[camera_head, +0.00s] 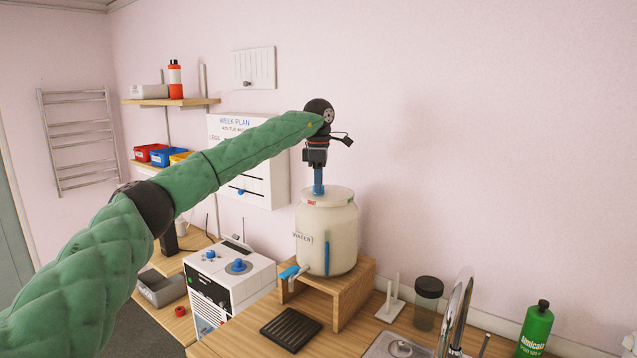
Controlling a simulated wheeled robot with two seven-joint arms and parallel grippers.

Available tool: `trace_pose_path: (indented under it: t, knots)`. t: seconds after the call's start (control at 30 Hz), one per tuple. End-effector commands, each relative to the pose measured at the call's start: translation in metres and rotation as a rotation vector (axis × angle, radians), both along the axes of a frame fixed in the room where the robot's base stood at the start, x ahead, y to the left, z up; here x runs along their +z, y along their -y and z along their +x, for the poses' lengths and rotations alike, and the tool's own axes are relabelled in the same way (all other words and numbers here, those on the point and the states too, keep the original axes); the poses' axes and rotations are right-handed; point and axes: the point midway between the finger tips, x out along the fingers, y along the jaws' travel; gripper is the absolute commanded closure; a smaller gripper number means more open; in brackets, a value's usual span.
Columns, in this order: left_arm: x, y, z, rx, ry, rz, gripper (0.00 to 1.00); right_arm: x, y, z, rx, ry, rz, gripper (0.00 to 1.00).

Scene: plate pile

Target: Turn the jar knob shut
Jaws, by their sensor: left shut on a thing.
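A cream-coloured jar (339,229) labelled "WATER" stands upright on a wooden stand. A blue knob (319,186) rises from the top of its lid, with small red and green marks on the lid around it. My left gripper (317,168) reaches in from the left, points down and is shut on the blue knob; its fingers partly cover the knob. A blue tap handle (289,272) sticks out low at the jar's front left. My right gripper is not in view.
A wooden stand (355,291) carries the jar. A white machine with a blue knob (239,265) is at left. A black drip tray (290,329), dark-lidded container (427,303), chrome faucet (457,310) and green bottle (535,328) are in front and right. The wall behind is close.

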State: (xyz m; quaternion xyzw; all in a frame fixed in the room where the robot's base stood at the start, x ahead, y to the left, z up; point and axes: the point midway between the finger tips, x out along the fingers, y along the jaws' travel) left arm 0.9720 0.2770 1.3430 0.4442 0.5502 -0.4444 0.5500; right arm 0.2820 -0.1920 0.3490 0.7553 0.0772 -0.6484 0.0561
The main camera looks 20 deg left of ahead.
Motion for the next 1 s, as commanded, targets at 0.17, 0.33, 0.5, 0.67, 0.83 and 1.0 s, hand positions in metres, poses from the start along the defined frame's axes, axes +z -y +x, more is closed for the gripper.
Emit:
trace_pose_path:
  t: [0.17,0.33,0.5,0.67,0.83,1.0]
  knots:
    - [0.001,-0.001,0.000,-0.064,0.001,0.000,0.92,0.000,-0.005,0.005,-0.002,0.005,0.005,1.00]
    - [0.001,-0.001,0.000,-0.095,0.002,0.000,0.92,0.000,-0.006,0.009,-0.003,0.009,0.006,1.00]
    - [0.001,-0.001,0.000,-0.104,0.002,0.000,0.92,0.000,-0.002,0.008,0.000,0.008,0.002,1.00]
    - [0.001,-0.001,0.000,-0.104,0.002,0.000,0.92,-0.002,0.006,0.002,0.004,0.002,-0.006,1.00]
    - [0.001,-0.001,0.000,-0.103,0.002,-0.001,0.60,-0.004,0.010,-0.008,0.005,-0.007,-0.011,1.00]
    - [0.001,0.000,0.000,-0.103,0.001,0.000,0.48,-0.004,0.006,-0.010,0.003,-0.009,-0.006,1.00]
